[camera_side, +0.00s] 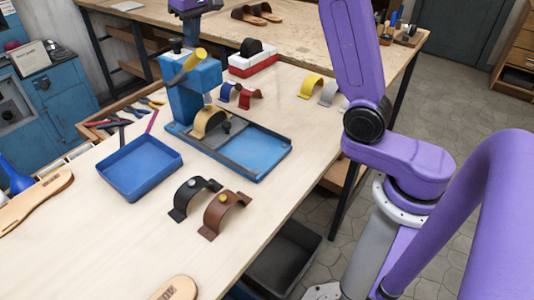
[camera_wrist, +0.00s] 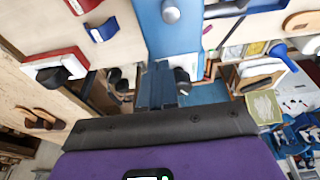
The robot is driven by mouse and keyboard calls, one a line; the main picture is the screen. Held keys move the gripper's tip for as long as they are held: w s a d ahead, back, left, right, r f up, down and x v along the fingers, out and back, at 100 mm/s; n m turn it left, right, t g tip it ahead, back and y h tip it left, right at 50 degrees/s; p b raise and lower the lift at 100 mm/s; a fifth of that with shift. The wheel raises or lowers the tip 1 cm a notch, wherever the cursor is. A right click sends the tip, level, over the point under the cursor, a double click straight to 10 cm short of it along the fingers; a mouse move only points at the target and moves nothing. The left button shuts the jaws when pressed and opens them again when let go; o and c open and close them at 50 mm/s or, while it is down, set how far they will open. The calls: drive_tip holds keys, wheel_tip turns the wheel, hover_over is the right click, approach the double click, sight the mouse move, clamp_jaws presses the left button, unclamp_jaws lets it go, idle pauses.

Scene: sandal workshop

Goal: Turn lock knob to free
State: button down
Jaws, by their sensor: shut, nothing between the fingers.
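The blue press (camera_side: 197,92) stands on the bench with a yellow-ended handle (camera_side: 185,66) on its head. A black knob (camera_side: 176,46) sits on top of the head. A smaller dark knob (camera_side: 226,127) shows beside the tan curved piece (camera_side: 208,122) under the head. No label tells which is the lock knob. My gripper (camera_side: 192,42) points down above the press head, close to the top knob and right of it. In the wrist view my gripper (camera_wrist: 157,85) is shut and empty, beside a black cylindrical part (camera_wrist: 182,80). Contact cannot be told.
A blue tray (camera_side: 140,167) lies left of the press. Black (camera_side: 192,198) and brown (camera_side: 224,213) straps lie in front. A red-and-white block (camera_side: 253,60) stands behind.

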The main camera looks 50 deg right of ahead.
drive_tip(key=w+v, duration=0.1)
drive_tip(key=v, duration=0.5)
drive_tip(key=shift+w+a+r, duration=0.2)
drive_tip(key=shift+a, duration=0.05)
drive_tip(key=shift+w+a+f, duration=0.1)
drive_tip(key=shift+a+f, duration=0.35)
drive_tip(key=shift+f, duration=0.6)
drive_tip(key=shift+w+a+f, duration=0.1)
drive_tip(key=shift+a+f, duration=0.4)
drive_tip(key=shift+f, duration=0.55)
drive_tip(key=shift+w+a+f, duration=0.1)
drive_tip(key=shift+a+f, duration=0.35)
drive_tip(key=shift+f, duration=0.6)
